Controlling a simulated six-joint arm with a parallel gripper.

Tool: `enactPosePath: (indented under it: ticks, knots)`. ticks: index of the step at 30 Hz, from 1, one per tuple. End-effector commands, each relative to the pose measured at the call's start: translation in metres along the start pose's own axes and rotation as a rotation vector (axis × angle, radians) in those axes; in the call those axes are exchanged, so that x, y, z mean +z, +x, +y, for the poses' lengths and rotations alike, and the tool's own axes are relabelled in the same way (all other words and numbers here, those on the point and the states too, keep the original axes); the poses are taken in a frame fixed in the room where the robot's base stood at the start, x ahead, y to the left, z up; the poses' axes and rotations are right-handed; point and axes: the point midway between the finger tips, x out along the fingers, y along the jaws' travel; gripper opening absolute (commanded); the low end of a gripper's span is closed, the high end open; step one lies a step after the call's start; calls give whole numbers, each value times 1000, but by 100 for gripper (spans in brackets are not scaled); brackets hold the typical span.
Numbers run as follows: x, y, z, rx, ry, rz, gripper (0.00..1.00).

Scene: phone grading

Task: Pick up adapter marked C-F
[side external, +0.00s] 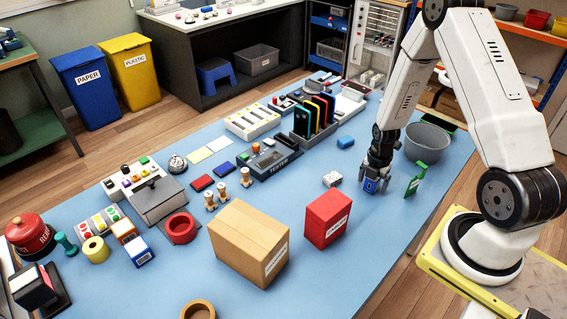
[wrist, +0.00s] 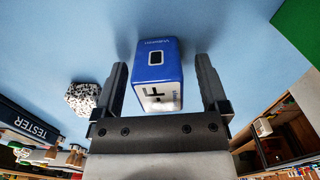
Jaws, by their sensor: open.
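The adapter (wrist: 158,65) is a small blue block with a white face that shows part of a marking ending in F. In the wrist view it lies between the two fingers of my gripper (wrist: 162,85), with a gap on each side. In the side external view the blue adapter (side external: 370,186) shows at the tips of my gripper (side external: 377,180), low over the blue table. My gripper points down and is open around the adapter.
A speckled white block (side external: 332,179) lies left of my gripper, and a green piece (side external: 413,186) stands close on the right. A red box (side external: 328,218), a grey bowl (side external: 427,142) and the tester (side external: 277,164) stand around. Blue table (side external: 350,265) is bare in front.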

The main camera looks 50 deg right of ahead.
Motion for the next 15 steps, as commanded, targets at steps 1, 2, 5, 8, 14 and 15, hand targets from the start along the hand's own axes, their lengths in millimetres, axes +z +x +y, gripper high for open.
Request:
enactPosePath:
  ticks: [1,2,5,8,14,15]
  knots:
    - [0,0,0,0,0,0,94]
    - [0,0,0,0,0,0,94]
    - [0,0,0,0,0,0,94]
    - [0,0,0,0,0,0,94]
    - [0,0,0,0,0,0,31]
    - [0,0,0,0,0,0,18]
